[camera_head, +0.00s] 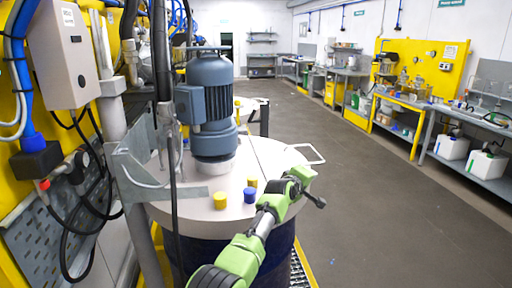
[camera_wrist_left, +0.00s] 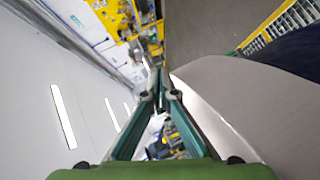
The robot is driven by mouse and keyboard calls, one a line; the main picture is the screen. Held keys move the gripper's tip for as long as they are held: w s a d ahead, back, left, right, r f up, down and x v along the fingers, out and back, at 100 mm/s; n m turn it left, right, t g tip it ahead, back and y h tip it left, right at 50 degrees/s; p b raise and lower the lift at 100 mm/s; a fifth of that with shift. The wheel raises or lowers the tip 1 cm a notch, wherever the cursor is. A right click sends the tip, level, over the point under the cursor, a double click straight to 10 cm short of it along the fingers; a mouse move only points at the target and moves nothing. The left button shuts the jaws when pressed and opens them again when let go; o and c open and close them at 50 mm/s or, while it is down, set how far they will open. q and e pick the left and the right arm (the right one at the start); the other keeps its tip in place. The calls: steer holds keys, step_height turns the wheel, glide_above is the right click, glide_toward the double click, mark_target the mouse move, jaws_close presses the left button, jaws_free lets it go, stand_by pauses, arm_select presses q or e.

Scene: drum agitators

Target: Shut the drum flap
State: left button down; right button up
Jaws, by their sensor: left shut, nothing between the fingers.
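The drum (camera_head: 180,238) is dark blue with a pale grey round top. Its flap (camera_head: 272,157) is the right part of that top, beyond a thin seam, with a white loop handle (camera_head: 308,154) at its far right edge. The flap looks about level with the rest of the top; I cannot tell if it is fully down. My left gripper (camera_head: 306,174) is over the flap's right rim, just nearer than the handle. In the left wrist view its fingers (camera_wrist_left: 160,96) are together and empty, beside the pale drum top (camera_wrist_left: 255,110). My right gripper is not in view.
A blue-grey motor (camera_head: 211,105) stands on the drum top. Two yellow caps (camera_head: 220,200) and a blue cap (camera_head: 249,195) sit near its front. A metal bracket, hoses and a yellow panel crowd the left. The grey floor (camera_head: 350,180) on the right is open, with benches beyond.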

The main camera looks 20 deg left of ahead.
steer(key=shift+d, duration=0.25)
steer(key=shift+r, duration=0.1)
